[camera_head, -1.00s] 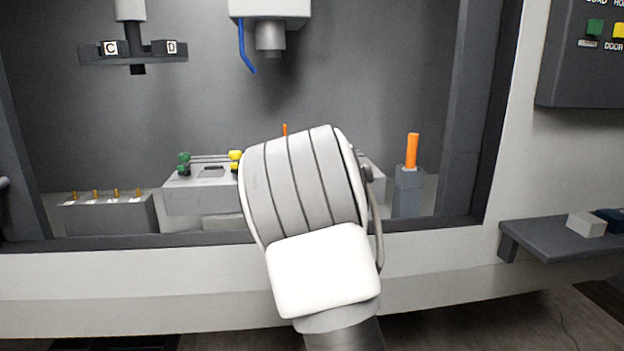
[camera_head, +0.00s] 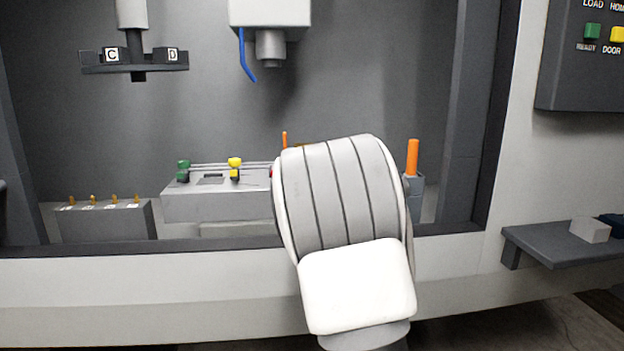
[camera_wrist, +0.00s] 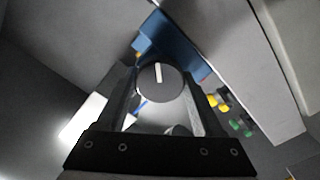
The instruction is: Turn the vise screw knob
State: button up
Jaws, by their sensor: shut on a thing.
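The vise screw knob (camera_wrist: 168,94) is a dark grey disc with a white pointer line on its face, in the middle of the wrist view. The line is near upright, leaning slightly. My gripper (camera_wrist: 160,72) has one dark finger on each side of the knob and is shut on it. A blue block (camera_wrist: 172,42), apparently part of the vise, lies just beyond the knob. In the head view my wrist and forearm hide the knob and my gripper.
A grey fixture (camera_head: 215,205) with green and yellow clamps stands left of my arm. An orange-handled post (camera_head: 413,160) is close on the right. A spindle (camera_head: 270,45) with a blue hose hangs above. A grey shelf (camera_head: 560,240) juts out at right.

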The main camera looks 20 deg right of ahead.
jog(key=o, duration=1.4)
jog(key=p+v, duration=0.2)
jog(key=v, duration=1.3)
jog(key=shift+s+a+r+p, duration=0.15)
jog(key=shift+s+p, duration=0.15)
jog(key=shift+s, duration=0.1)
jog(key=shift+v, duration=0.8)
